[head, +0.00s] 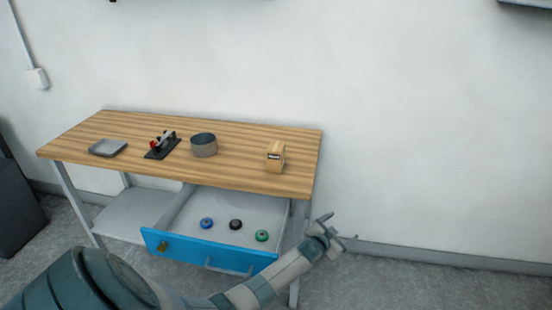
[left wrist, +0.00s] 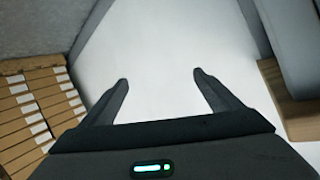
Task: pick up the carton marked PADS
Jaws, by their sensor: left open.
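A small tan carton (head: 276,156) stands upright on the right part of the wooden table top. It has a dark label with light marks, too small to read surely, and no other carton shows on the table. My left gripper (head: 340,229) is open and empty, to the right of the table and lower in the picture than the carton, apart from it. Its two spread fingers show in the left wrist view (left wrist: 160,80) with nothing between them. My right gripper is not in view.
The table (head: 235,130) also bears a grey tray (head: 108,147), a black stand with a red part (head: 162,146) and a round grey-brown container (head: 204,145). A blue-fronted drawer (head: 195,250) is open, holding three small rolls. Stacked brown boxes (left wrist: 35,110) show in the left wrist view.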

